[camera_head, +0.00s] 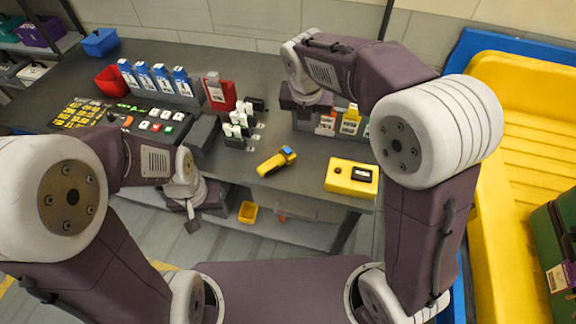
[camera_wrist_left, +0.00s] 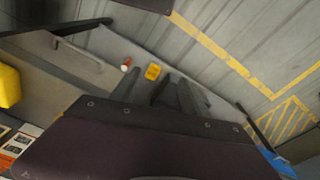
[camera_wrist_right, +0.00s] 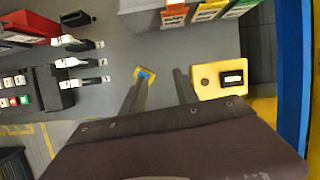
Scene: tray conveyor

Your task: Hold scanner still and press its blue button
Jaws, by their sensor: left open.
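The scanner (camera_head: 272,164), yellow and black with a blue button (camera_head: 287,152) at its far end, lies on the dark worktop near the front edge. In the right wrist view the scanner (camera_wrist_right: 149,69) shows beyond the left fingertip, partly hidden by it. My right gripper (camera_wrist_right: 160,76) is open and empty, above the worktop; its fingers are hidden in the head view. My left gripper (camera_head: 192,218) is open and empty, at the table's front edge, left of the scanner and apart from it. It also shows in the left wrist view (camera_wrist_left: 158,84), over the floor side.
A yellow box with a dark window (camera_head: 340,176) lies right of the scanner. A keypad panel (camera_head: 120,118), red bin (camera_head: 112,81) and card racks (camera_head: 238,132) stand left and behind. A small yellow bin (camera_head: 248,212) sits on the lower shelf. A large yellow tray (camera_head: 520,130) stands right.

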